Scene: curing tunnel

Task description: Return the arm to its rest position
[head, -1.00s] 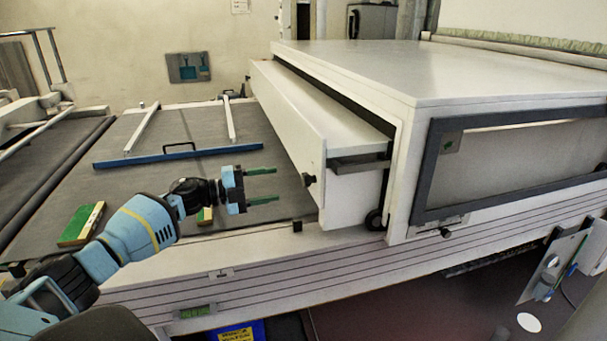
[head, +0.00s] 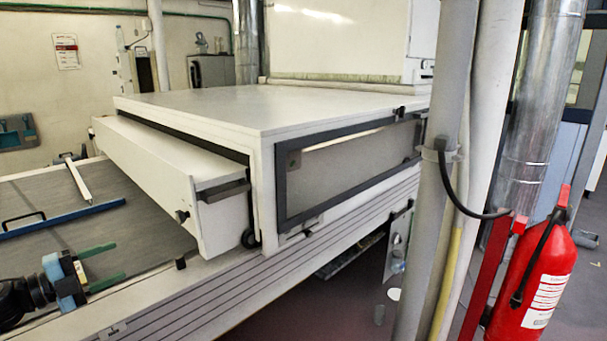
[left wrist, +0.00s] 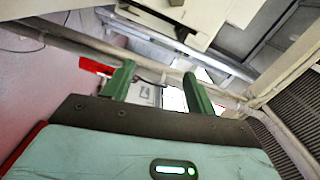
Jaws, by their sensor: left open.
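My left gripper (head: 103,268) is at the lower left of the head view, over the grey belt (head: 145,243) near its front edge. Its two green fingers are apart, with nothing between them, and they point right toward the white tunnel housing's raised front panel (head: 155,170). In the left wrist view the same open fingers (left wrist: 158,88) show with only background between them. Most of my left arm is outside the head view. My right gripper is in no view.
The white tunnel housing (head: 270,105) stands right of the belt. A blue bar (head: 65,220) and a white rail (head: 79,180) lie across the belt. At the right are a grey post (head: 445,190) and a red fire extinguisher (head: 538,275).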

